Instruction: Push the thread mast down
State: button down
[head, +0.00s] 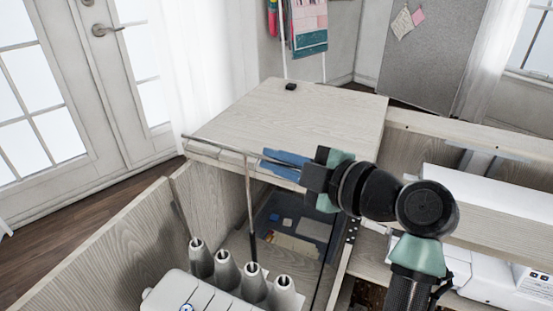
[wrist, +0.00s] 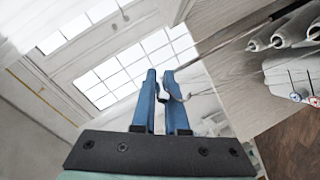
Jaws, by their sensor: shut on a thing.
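The thread mast (head: 249,200) is a thin metal pole rising behind the spool cones of the white serger, topped by a long thin crossbar (head: 215,144). My gripper (head: 278,158), with blue fingers, comes from the right and is shut on the crossbar near its right end. In the wrist view my gripper (wrist: 161,82) has its fingertips close together around the thin rod, which runs off to the upper right. The exact contact is small and hard to make out. The foot of the mast is hidden behind the cones.
Grey spool cones (head: 254,280) stand in a row on the serger (head: 180,292). A wooden cabinet wall (head: 110,255) is at left and a wooden top (head: 290,110) lies behind my gripper. A white sewing machine (head: 470,190) is at right. A blue-grey tray (head: 290,225) lies lower down.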

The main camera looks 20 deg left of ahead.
jog(key=shift+f, duration=0.1)
notch_tip(320, 180, down, 20)
jog(key=b, duration=1.6)
jog(key=shift+r, duration=0.25)
jog(key=c, duration=1)
grip_release()
jog(key=shift+o, duration=0.3)
jog(key=shift+d+r, duration=0.1)
jog(key=shift+r, duration=0.05)
jog(key=p+v, duration=0.4)
jog(key=v, duration=0.8)
jog(key=shift+s+d, duration=0.2)
jog(key=shift+d, duration=0.15)
